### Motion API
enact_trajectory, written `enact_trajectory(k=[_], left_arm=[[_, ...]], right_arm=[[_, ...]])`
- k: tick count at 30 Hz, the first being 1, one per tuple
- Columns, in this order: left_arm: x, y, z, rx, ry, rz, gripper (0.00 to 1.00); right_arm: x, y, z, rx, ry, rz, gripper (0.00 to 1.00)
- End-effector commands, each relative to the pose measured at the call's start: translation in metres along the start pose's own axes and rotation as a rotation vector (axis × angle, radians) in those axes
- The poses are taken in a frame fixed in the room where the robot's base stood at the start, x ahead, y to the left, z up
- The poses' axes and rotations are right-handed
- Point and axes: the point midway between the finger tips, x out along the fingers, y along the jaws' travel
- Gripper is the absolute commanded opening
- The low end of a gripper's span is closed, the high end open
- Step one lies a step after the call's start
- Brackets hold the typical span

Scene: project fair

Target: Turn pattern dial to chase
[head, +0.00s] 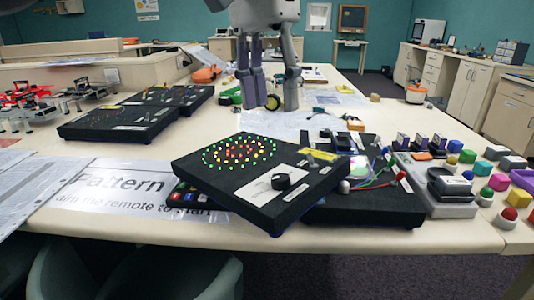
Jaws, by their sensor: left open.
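The pattern dial (281,181) is a dark round knob on a white label plate, near the front of a black board (218,193). Its markings are too small to read, so I cannot tell which setting it points to. Rings of green, yellow and red lights (240,153) glow on the board's left part. A small metal switch (311,159) stands near its right edge. My right gripper is not in view.
A wired black board (405,213) adjoins on the right, beside a grey box (446,207) and several coloured buttons (498,182). A printed Pattern sheet (125,190) lies left, with a remote (192,197) partly under the board. More black boards (118,123) stand behind left.

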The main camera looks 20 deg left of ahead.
Motion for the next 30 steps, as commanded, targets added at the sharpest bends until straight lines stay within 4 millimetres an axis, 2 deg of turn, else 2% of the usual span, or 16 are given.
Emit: enact_trajectory(k=[5,12,15,20,27,30], left_arm=[[0.024,0.001,0.003,0.002,-0.003,0.001,0.45],[0.086,0.001,0.002,0.001,-0.001,0.000,0.45],[0.104,0.000,0.002,0.001,-0.001,-0.001,0.45],[0.119,0.000,0.001,0.001,0.001,0.000,0.45],[0.120,0.000,0.001,0.000,0.001,-0.001,0.45],[0.120,0.000,0.001,0.000,0.001,-0.001,0.23]], right_arm=[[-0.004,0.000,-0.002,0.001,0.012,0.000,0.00],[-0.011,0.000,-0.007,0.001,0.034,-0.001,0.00],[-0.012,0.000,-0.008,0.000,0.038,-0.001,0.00],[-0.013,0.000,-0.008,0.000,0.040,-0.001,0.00],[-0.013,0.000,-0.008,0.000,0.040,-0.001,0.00],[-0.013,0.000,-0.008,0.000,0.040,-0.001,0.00]])
